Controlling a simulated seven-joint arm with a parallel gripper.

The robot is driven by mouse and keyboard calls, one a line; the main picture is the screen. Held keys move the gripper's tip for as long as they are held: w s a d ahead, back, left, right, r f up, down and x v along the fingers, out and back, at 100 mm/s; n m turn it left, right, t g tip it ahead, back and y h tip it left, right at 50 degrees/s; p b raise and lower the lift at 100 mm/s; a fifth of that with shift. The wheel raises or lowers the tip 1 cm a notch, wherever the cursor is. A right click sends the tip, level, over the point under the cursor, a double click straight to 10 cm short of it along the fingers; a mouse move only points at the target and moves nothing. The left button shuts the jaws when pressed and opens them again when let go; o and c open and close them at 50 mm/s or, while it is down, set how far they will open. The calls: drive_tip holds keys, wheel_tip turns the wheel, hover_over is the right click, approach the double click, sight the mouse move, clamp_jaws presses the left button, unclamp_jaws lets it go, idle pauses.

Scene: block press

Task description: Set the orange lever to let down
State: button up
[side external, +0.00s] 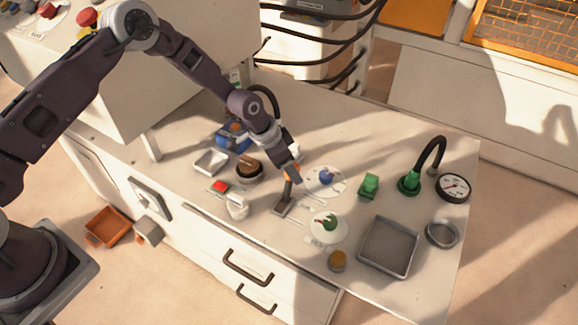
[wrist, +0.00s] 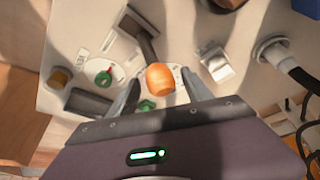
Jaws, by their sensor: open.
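The orange lever has a dark base (side external: 282,209) on the bench and a dark stem that stands up, leaning slightly toward my gripper. Its orange knob (wrist: 160,77) is large in the wrist view, and its dark stem (wrist: 148,45) runs up behind it. In the side view, the knob is partly hidden at my gripper (side external: 290,170). My gripper is open in the wrist view (wrist: 161,92), with one finger on each side of the knob. I cannot tell whether either finger touches it. Small label markings lie beside the base; their words are unreadable.
A white disc with a green knob (side external: 329,222), a disc with a blue knob (side external: 326,176) and a white switch (side external: 237,207) stand close to the lever. A grey tray (side external: 389,247) and a gauge (side external: 453,188) are farther right. A hose connector (wrist: 270,46) shows in the wrist view.

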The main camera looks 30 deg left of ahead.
clamp_jaws()
